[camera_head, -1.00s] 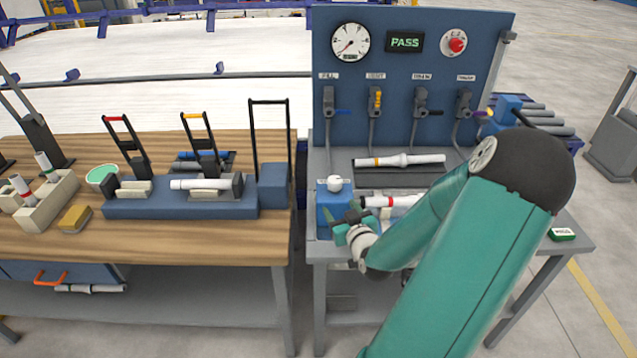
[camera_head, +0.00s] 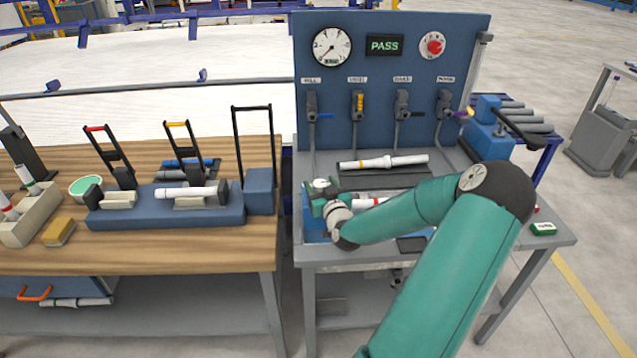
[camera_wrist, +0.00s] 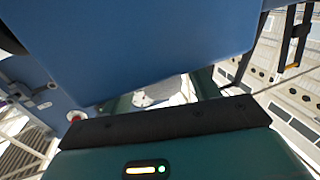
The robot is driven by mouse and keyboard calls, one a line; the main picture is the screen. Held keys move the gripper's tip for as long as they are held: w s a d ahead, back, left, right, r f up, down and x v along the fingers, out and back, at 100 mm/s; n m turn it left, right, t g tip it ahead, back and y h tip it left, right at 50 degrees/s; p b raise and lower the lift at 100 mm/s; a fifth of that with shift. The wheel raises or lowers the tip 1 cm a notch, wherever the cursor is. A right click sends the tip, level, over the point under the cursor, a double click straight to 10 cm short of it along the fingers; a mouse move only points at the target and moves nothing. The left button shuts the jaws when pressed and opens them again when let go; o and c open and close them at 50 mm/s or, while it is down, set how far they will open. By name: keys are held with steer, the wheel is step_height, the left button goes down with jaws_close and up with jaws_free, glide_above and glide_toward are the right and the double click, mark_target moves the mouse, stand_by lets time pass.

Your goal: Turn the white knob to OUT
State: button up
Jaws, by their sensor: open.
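The white knob (camera_head: 321,184) sits on top of a small blue box (camera_head: 312,222) at the left end of the grey bench. My gripper (camera_head: 318,192) is at the knob, its teal fingers open on either side of it. I cannot tell whether they touch it. The gripper hides much of the box and any markings around the knob, so its setting cannot be read. In the wrist view, a pale shape, probably the knob, shows between the fingers (camera_wrist: 158,97), and a large blue surface fills the top.
Behind stands a blue panel (camera_head: 340,90) with a gauge, a PASS display (camera_head: 384,45), a red button (camera_head: 432,46) and several valve levers. A white pipe (camera_head: 384,162) lies on the bench behind my arm. A wooden table (camera_head: 190,245) with fixtures is on the left.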

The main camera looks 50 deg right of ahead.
steer(key=shift+x, duration=0.85)
steer(key=shift+w, duration=0.1)
steer(key=c, duration=1)
steer(key=shift+o, duration=0.2)
steer(key=shift+n+y, duration=0.3)
steer(key=shift+y, duration=0.1)
steer(key=n+t+y, duration=0.1)
steer(key=n+y, duration=0.1)
steer(key=y, duration=0.1)
steer(key=n+t+y, duration=0.1)
steer(key=n+y, duration=0.1)
steer(key=y, duration=0.1)
steer(key=n+t+y, duration=0.1)
steer(key=n+y, duration=0.1)
steer(key=shift+w+a+y, duration=0.15)
steer(key=shift+a+y, duration=0.2)
steer(key=shift+y, duration=0.05)
steer(key=n+y, duration=0.2)
steer(key=y, duration=0.1)
steer(key=n+y, duration=0.1)
steer(key=y, duration=0.1)
steer(key=shift+a+g, duration=0.25)
steer(key=shift+g, duration=0.05)
steer(key=shift+a+n+g+y, duration=0.15)
steer(key=shift+n+g+y, duration=0.65)
steer(key=shift+n+y, duration=0.85)
steer(key=shift+y, duration=0.55)
